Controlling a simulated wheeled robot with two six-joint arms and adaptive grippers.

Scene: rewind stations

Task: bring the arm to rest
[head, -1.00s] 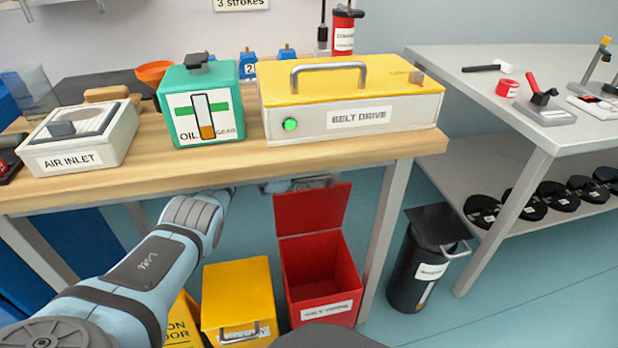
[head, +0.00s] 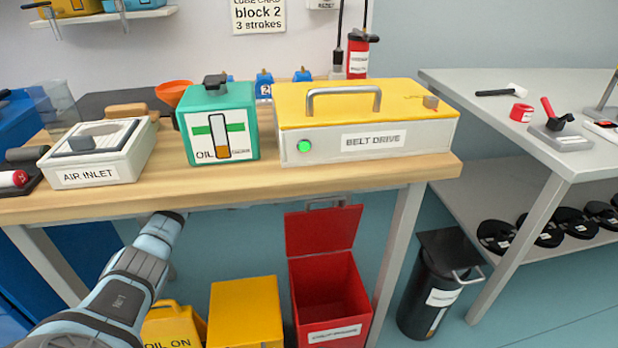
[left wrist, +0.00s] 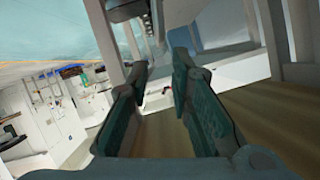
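My left arm (head: 125,295) comes in from the lower left in the head view. Its visible end is just below the front edge of the wooden bench (head: 270,180). The gripper itself is hidden in that view. In the left wrist view my left gripper (left wrist: 158,78) shows two dark green fingers standing apart, with nothing seen between them. My right arm and gripper are not in view.
On the bench stand the air inlet box (head: 95,155), green oil box (head: 217,130) and yellow-topped belt drive (head: 365,120) with a lit green button. Below are an open red bin (head: 330,290), yellow containers (head: 245,310) and a black bin (head: 440,285).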

